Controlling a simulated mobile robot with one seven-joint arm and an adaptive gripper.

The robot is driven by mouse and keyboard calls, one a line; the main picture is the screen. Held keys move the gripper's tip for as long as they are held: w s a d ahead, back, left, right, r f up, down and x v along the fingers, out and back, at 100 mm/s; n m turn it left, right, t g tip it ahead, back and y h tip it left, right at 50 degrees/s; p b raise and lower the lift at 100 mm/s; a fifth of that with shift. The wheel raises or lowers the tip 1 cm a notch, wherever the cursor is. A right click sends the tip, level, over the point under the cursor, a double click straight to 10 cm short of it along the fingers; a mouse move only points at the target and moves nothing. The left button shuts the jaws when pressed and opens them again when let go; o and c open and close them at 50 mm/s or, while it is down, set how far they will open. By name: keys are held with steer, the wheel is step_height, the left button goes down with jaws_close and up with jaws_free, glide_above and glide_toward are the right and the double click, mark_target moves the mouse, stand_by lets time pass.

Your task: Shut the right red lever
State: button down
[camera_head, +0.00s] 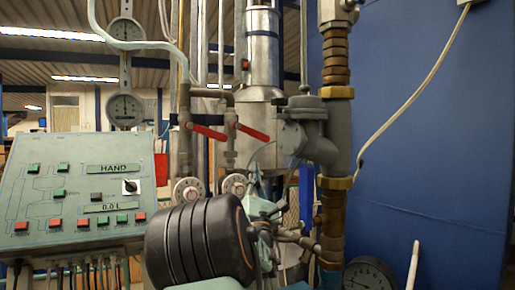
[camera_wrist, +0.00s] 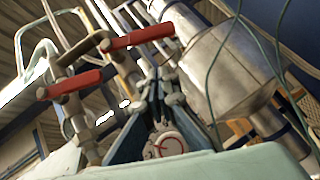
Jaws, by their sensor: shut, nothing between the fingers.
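The right red lever (camera_head: 252,132) sticks out to the right from its valve on a vertical pipe, sloping slightly down. The left red lever (camera_head: 209,132) beside it has a similar slope. In the wrist view the right lever (camera_wrist: 138,39) is at the upper left, and the left lever (camera_wrist: 75,83) is lower. My gripper (camera_wrist: 158,88) is shut and empty, its fingers brought together in the middle of the wrist view. In that picture its tips are below and to the right of the right lever, with a visible gap. In the head view the fingertips are hard to make out among the pipes.
Two round dials (camera_head: 187,190) sit below the levers. A metal cylinder (camera_head: 262,50) and a thick brass-and-grey pipe (camera_head: 338,120) stand to the right. A control panel (camera_head: 80,190) is at the left. The blue wall (camera_head: 440,130) bounds the right side.

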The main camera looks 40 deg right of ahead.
mark_target(259, 139)
steer(key=w+d+r+p, duration=0.1)
steer(key=w+d+r, duration=0.1)
steer(key=r, duration=0.4)
steer(key=shift+d+r, duration=0.15)
steer(key=shift+d, duration=0.55)
steer(key=shift+s, duration=0.1)
steer(key=shift+s+d+r+n+t+y+b, duration=0.1)
steer(key=shift+d+r+n+t+y+b, duration=0.25)
steer(key=shift+r+n+t+y+b, duration=0.5)
steer(key=shift+f+g+h, duration=0.15)
steer(key=shift+g+h, duration=0.1)
